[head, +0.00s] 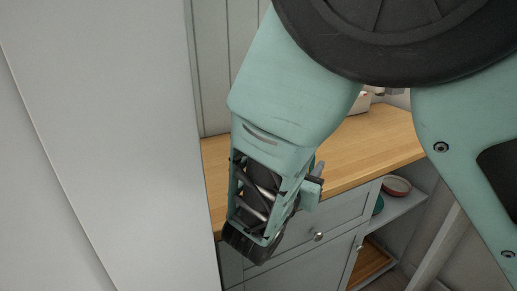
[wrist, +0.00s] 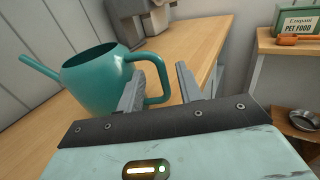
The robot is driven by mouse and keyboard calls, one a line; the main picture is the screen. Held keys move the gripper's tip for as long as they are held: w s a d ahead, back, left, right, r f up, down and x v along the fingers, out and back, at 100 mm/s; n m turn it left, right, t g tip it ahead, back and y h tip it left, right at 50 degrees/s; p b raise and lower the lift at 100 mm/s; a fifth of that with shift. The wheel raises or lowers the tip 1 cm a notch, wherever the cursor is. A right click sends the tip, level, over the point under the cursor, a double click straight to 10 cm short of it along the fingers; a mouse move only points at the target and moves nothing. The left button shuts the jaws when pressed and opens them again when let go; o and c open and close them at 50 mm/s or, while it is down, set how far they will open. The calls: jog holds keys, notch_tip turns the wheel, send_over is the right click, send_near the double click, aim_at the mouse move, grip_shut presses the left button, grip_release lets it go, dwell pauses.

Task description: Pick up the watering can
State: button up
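The teal watering can (wrist: 92,82) stands on the wooden worktop in the wrist view, its spout pointing left and its looped handle on the right. My gripper (wrist: 160,85) is open in the wrist view. The handle shows between its two grey fingers, and the left finger overlaps part of it. I cannot tell whether either finger touches the handle. In the head view my arm hides most of the can.
The wooden worktop (head: 362,150) tops a grey cabinet with a drawer (head: 310,232). A grey appliance (wrist: 138,18) stands behind the can. To the right, a shelf holds a green pet food box (wrist: 297,24), with a metal bowl (wrist: 304,119) lower down. A pale wall (head: 100,120) is at left.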

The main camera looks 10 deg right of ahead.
jog(key=x, duration=0.5)
jog(key=shift+d+f, duration=0.1)
jog(key=shift+f, duration=0.15)
grip_shut()
jog(key=shift+r, duration=0.25)
notch_tip(320, 180, up, 27)
jog(key=p, duration=0.4)
jog(key=shift+r, duration=0.25)
dwell(0.8)
